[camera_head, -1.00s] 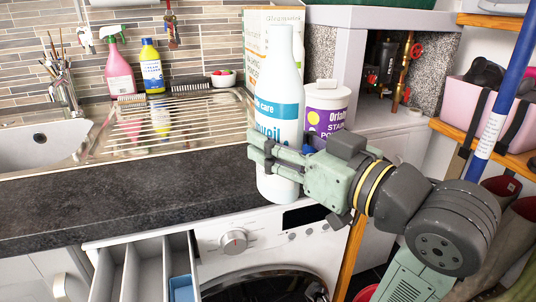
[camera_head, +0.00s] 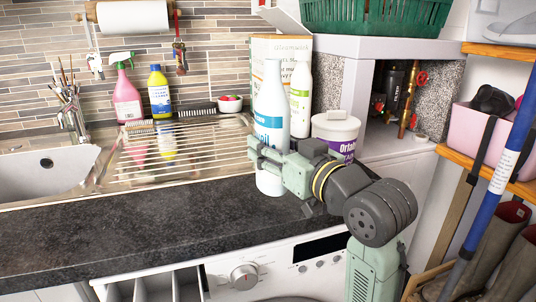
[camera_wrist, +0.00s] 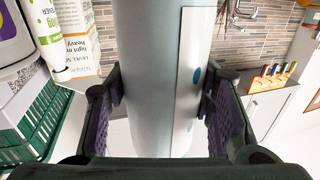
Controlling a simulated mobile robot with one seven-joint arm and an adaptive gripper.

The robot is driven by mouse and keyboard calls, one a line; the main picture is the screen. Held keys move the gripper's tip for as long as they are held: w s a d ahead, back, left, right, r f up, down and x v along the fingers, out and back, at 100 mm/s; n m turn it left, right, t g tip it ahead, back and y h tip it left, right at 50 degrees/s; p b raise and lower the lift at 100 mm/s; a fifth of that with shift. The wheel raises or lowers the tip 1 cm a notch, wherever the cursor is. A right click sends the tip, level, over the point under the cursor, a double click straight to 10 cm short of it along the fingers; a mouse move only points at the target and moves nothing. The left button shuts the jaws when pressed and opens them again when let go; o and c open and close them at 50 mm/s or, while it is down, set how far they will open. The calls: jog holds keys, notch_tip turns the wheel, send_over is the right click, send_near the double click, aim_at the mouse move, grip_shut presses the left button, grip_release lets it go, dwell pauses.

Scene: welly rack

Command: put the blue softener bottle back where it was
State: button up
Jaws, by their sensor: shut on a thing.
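A tall pale bottle with a blue label (camera_head: 272,115), which I take as the blue softener bottle, stands upright in my gripper (camera_head: 262,160) over the dark worktop. In the wrist view my gripper (camera_wrist: 160,97) has a finger on each side of the bottle (camera_wrist: 158,60), shut on it. Its top and base are out of that view. In the head view the base shows below the fingers; I cannot tell whether it touches the worktop. A white bottle with a green label (camera_head: 301,98) stands behind it to the right, and a white and purple tub (camera_head: 336,128) is right of it.
A tall carton (camera_head: 265,50) stands behind the bottles. A steel drainer (camera_head: 180,148) and sink (camera_head: 45,172) lie to the left. The worktop front (camera_head: 130,232) is clear. A green basket (camera_head: 375,17) sits on the ledge above. The washing machine (camera_head: 245,277) is below.

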aim_at(268, 142)
jog(key=w, duration=0.1)
jog(key=w+a, duration=0.1)
jog(key=w, duration=0.1)
jog(key=shift+f, duration=0.15)
jog(key=shift+f+p, duration=0.3)
jog(key=shift+f, duration=1.4)
jog(key=shift+f, duration=0.1)
jog(key=shift+f, duration=0.15)
jog(key=o, duration=1.5)
jog(key=shift+c, duration=0.2)
jog(key=shift+r, duration=0.25)
jog(key=b+v, duration=0.2)
jog(key=v, duration=1)
jog(key=shift+s, duration=0.1)
